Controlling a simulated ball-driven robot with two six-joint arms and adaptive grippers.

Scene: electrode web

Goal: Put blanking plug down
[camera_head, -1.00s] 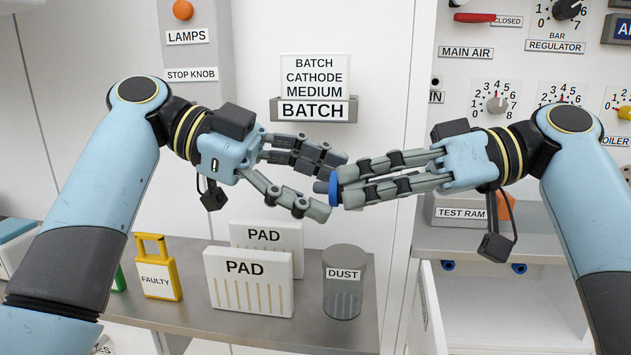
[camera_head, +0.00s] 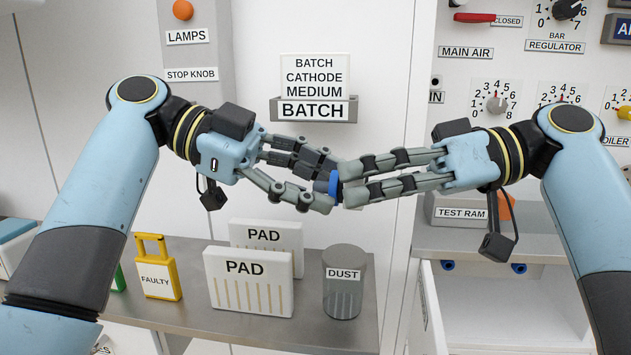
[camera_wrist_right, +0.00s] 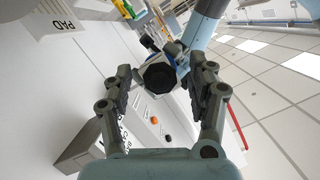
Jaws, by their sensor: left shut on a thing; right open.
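The blanking plug (camera_head: 334,184) shows as a small blue piece between the tips of my two grippers, in mid-air in front of the wall. My left gripper (camera_head: 327,186) is shut on it, fingers above and below. My right gripper (camera_head: 349,183) is open, with its fingertips close beside the plug's right side; I cannot tell whether they touch it. In the right wrist view, my right gripper (camera_wrist_right: 167,74) has its fingers apart, and a dark many-sided end with some blue behind it shows between them.
Below on the grey shelf stand a yellow FAULTY tag (camera_head: 157,270), two white PAD blocks (camera_head: 249,280) and a grey DUST bin (camera_head: 343,283). The BATCH holder (camera_head: 313,111) is on the wall behind. A TEST RAM box (camera_head: 461,212) stands at the right.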

